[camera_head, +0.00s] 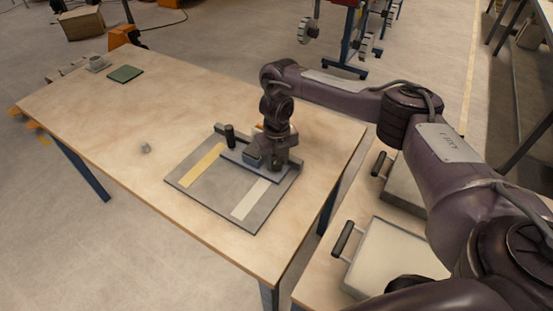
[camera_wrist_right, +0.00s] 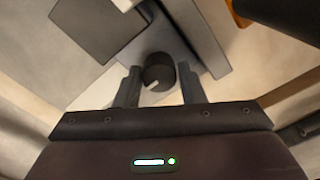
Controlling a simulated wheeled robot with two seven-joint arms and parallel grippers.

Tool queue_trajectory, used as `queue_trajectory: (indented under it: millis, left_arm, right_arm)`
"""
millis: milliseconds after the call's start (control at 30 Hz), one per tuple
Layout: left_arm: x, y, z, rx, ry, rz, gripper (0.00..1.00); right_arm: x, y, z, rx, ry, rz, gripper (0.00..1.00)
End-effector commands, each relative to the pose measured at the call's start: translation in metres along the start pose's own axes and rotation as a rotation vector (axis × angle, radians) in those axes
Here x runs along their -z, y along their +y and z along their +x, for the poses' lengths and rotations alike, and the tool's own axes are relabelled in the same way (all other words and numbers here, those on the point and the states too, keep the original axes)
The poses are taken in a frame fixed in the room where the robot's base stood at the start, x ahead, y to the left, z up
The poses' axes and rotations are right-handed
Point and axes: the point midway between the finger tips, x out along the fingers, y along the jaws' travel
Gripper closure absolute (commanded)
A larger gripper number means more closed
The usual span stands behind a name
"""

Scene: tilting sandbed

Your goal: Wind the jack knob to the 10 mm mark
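The jack knob (camera_wrist_right: 158,72) is a dark round knob with a white pointer line, seen in the right wrist view. My right gripper (camera_wrist_right: 159,80) has one finger on each side of it, with a narrow gap showing at both sides, so it looks open around the knob. In the head view my right gripper (camera_head: 265,160) points down over the back part of the grey sandbed board (camera_head: 222,193), and it hides the knob there. No 10 mm mark can be read in either view. My left gripper is in neither view.
A black upright post (camera_head: 230,136) stands on the board, left of my gripper. The board carries a yellow strip (camera_head: 203,165) and a pale strip (camera_head: 250,199).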

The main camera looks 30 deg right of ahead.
Motion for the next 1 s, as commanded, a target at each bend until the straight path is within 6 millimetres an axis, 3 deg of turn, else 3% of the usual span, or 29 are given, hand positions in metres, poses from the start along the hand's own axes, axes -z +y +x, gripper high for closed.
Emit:
queue_trajectory:
  millis: [33, 200, 567, 1000]
  left_arm:
    - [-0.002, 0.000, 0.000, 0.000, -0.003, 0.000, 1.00]
    - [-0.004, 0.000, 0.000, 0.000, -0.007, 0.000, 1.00]
    - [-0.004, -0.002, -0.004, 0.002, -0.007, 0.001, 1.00]
    - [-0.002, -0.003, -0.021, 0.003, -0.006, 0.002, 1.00]
  right_arm:
    - [0.000, 0.000, 0.000, 0.000, 0.000, 0.000, 0.71]
    - [0.000, 0.000, 0.000, 0.000, 0.000, 0.000, 0.91]
    - [0.000, 0.000, -0.001, 0.000, 0.000, 0.069, 0.91]
    - [0.000, 0.001, -0.002, 0.000, 0.001, 0.424, 0.91]
